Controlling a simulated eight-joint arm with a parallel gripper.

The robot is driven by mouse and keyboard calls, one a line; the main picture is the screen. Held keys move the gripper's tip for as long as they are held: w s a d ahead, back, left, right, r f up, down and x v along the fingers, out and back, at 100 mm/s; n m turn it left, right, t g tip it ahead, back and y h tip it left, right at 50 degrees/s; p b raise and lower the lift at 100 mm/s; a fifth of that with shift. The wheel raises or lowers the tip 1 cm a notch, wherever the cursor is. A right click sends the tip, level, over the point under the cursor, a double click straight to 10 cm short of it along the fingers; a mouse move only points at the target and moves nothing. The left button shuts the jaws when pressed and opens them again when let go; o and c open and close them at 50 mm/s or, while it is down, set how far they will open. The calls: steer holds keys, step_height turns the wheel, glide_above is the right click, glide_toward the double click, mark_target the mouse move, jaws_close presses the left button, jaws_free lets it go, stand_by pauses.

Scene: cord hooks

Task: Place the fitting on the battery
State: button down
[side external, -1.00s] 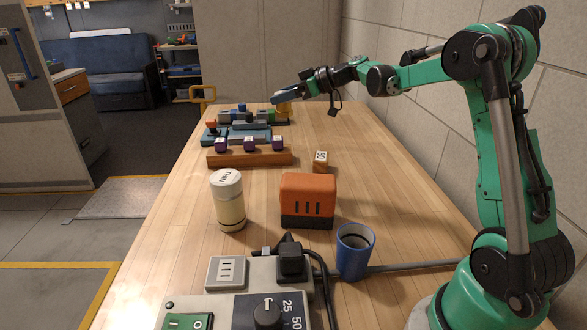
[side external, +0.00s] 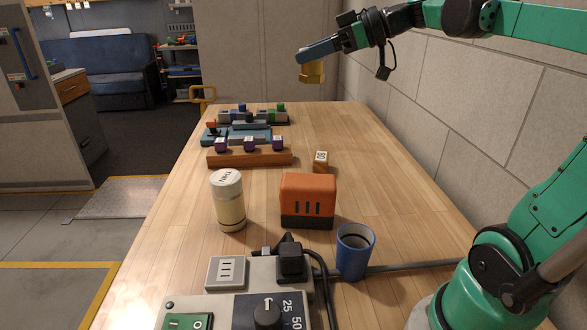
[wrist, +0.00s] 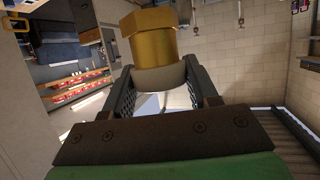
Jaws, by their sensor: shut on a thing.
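The fitting (side external: 312,73) is a brass-coloured piece with a hex-shaped end; it also shows in the wrist view (wrist: 152,45). My gripper (side external: 306,53) is shut on it and holds it high above the far part of the table. In the wrist view the fitting sits between the two dark fingers (wrist: 160,88). The orange block with a black slotted base (side external: 308,200) looks like the battery. It stands upright on the table, nearer the camera than my gripper, with its top clear.
A cream cylinder (side external: 229,201) stands left of the orange block, and a blue cup (side external: 355,252) in front of it. A small wooden cube (side external: 321,161) lies behind.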

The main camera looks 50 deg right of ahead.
step_height(320, 180, down, 19)
steer(key=shift+r, duration=0.1)
stand_by(0.5)
steer(key=shift+f, duration=0.25)
steer(key=shift+c, duration=1.2)
jaws_free()
steer(key=shift+r, duration=0.1)
